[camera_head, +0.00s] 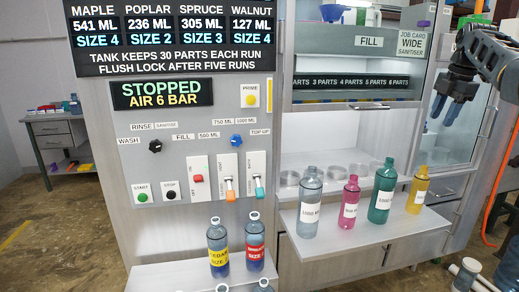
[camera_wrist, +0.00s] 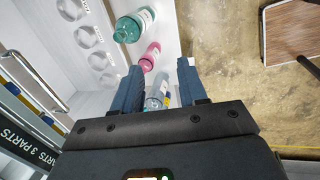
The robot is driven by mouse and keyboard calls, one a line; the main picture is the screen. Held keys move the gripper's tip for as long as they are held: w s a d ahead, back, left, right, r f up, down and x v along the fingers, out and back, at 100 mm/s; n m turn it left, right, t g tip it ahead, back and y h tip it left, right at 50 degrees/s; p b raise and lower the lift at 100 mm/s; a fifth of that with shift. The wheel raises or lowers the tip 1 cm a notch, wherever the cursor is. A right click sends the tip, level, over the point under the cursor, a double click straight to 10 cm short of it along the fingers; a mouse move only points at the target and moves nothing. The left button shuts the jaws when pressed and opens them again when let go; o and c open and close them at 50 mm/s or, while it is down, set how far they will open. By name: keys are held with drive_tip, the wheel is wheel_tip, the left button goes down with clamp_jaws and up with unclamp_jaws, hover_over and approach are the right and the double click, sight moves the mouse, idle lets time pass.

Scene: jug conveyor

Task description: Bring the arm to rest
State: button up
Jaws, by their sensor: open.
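My gripper (camera_head: 454,100) is at the upper right in the head view, raised above the shelf and apart from the bottles. Its two blue fingers also show in the wrist view (camera_wrist: 160,85), spread apart. No object is held between them; the bottles seen past the fingers stand farther off on the shelf. My dark arm reaches in from the right edge of the head view.
A shelf (camera_head: 345,238) holds a grey-blue bottle (camera_head: 309,203), a pink bottle (camera_head: 349,204), a teal bottle (camera_head: 381,192) and a yellow bottle (camera_head: 418,190). Two labelled bottles (camera_head: 218,248) stand on a lower left ledge. The panel display (camera_head: 161,93) reads STOPPED. An orange hose (camera_head: 500,178) hangs at right.

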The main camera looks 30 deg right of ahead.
drive_tip(key=w+a+f+m+t, duration=0.1)
drive_tip(key=w+a+f, duration=0.35)
drive_tip(key=f, duration=0.55)
drive_tip(key=w+a+f+m+t, duration=0.1)
drive_tip(key=w+a+f, duration=0.2)
drive_tip(key=a+f, duration=0.55)
drive_tip(key=w+a+f+m+t, duration=0.1)
drive_tip(key=w+a+f, duration=0.25)
drive_tip(key=f, duration=0.95)
drive_tip(key=s+a+f+m+t, duration=0.15)
drive_tip(key=s+a+f, duration=0.25)
drive_tip(key=a+f, duration=0.55)
drive_tip(key=s+a+f+m+t, duration=0.15)
drive_tip(key=s+a+f, duration=0.25)
drive_tip(key=a+f, duration=0.6)
drive_tip(key=s+a+m+t+b, duration=0.1)
drive_tip(key=s+a+m, duration=0.2)
drive_tip(key=s+a, duration=0.7)
drive_tip(key=s+a+m+t, duration=0.2)
drive_tip(key=s+a, duration=0.6)
drive_tip(key=s, duration=0.5)
drive_tip(key=s+a+r+m+t, duration=0.1)
drive_tip(key=s+a+r+m, duration=0.1)
drive_tip(key=s+r, duration=0.9)
drive_tip(key=s+a+r+m+t, duration=0.2)
drive_tip(key=s+r, duration=0.9)
drive_tip(key=r, duration=0.2)
drive_tip(key=shift+y, duration=0.4)
